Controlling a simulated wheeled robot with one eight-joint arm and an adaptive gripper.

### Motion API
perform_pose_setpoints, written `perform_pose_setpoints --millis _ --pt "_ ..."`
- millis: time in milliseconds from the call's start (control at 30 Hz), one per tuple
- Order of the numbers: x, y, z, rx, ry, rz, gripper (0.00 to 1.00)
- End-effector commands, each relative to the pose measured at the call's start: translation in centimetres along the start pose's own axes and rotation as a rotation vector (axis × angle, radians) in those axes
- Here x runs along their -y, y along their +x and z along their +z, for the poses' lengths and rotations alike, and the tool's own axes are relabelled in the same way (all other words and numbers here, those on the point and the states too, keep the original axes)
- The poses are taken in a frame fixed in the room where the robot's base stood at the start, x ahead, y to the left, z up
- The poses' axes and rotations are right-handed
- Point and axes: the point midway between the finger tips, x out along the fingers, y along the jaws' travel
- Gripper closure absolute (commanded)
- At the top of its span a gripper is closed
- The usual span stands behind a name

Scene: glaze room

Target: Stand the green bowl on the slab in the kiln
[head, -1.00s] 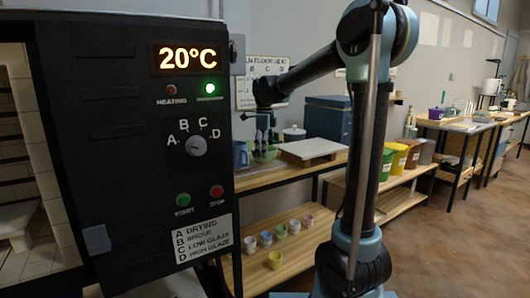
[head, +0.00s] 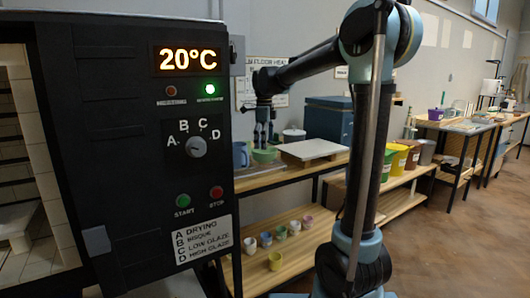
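The green bowl (head: 264,155) is on the wooden table behind the kiln, beside a blue jug. My gripper (head: 262,143) points down directly over the bowl, with its fingertips at or just above the rim. It is small and dark in this view, so I cannot tell whether it grips the rim. The kiln (head: 120,240) fills the left side, its display reading 20°C with a green lamp lit. Part of its pale interior shows at the left edge, with a light slab (head: 18,220) inside, mostly cut off by the frame.
A blue jug (head: 241,155), a white lidded pot (head: 294,135) and a pale board (head: 312,149) stand near the bowl. Several small cups sit on the lower shelf (head: 300,245). Coloured buckets (head: 398,160) stand further right. Open floor (head: 460,230) lies at the right.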

Motion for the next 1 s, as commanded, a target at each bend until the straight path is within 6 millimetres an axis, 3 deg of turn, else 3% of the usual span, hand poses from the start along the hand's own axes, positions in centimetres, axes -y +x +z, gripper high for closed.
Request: perform_pose_setpoints --millis 300,500,800,867,1000 --pt "0.0 -5.9 0.0 0.0 0.0 0.0 0.0" --pt "0.0 -8.1 0.0 0.0 0.0 0.0 0.0" --pt "-0.2 -8.7 -0.4 0.001 -0.012 -0.001 0.0" --pt "-0.6 -8.5 -1.1 0.002 -0.039 -0.004 0.0" --pt "-2.3 -7.2 -4.3 0.009 -0.172 -0.017 0.0"
